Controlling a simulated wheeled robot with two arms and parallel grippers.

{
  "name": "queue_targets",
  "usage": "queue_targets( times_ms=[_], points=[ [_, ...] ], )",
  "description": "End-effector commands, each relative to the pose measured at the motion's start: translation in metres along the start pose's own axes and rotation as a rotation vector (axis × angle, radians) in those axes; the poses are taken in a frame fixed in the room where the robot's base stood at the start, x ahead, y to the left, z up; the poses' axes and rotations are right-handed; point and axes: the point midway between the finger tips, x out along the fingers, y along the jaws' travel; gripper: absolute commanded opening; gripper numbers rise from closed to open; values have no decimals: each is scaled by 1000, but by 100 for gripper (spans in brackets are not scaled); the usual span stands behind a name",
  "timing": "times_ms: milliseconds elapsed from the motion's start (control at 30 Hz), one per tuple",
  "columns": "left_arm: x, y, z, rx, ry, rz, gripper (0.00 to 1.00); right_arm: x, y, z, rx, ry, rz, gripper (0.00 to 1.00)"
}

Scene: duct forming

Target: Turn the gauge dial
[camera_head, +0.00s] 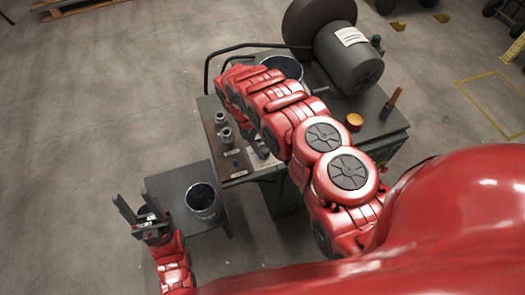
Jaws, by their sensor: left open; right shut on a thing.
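My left gripper (134,200) is open and empty, its two dark fingers pointing up, at the left of the small grey side table. My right arm reaches across the main workbench and bends back down at its far end. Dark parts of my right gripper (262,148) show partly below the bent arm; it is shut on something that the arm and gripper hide. I cannot make out a gauge dial. Two small grey metal fittings (224,127) stand upright on a brown panel (208,105) at the bench's left edge, left of my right gripper.
A metal cup (202,198) stands on the grey side table (165,183). On the workbench (385,135) are a grey motor with a wheel (350,60), an orange round thing (354,121), a wooden-handled tool (392,100) and a round container (285,65), partly hidden. Floor at left is clear.

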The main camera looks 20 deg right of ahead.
Motion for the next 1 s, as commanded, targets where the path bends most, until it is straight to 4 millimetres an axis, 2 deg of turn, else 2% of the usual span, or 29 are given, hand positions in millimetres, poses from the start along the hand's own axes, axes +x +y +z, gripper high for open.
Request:
queue_targets(
  times_ms=[33,400,700,1000],
  points=[
    [-11,1,2,0,0,0,50,5,2,-3,41,4,-15,0],
    [-44,2,8,0,0,0,50,3,4,-2,366,5,-149,0],
    [-62,3,10,0,0,0,50,3,4,0,599,2,-248,0],
    [-71,4,12,0,0,0,50,1,5,1,750,3,-310,0]
  ],
)
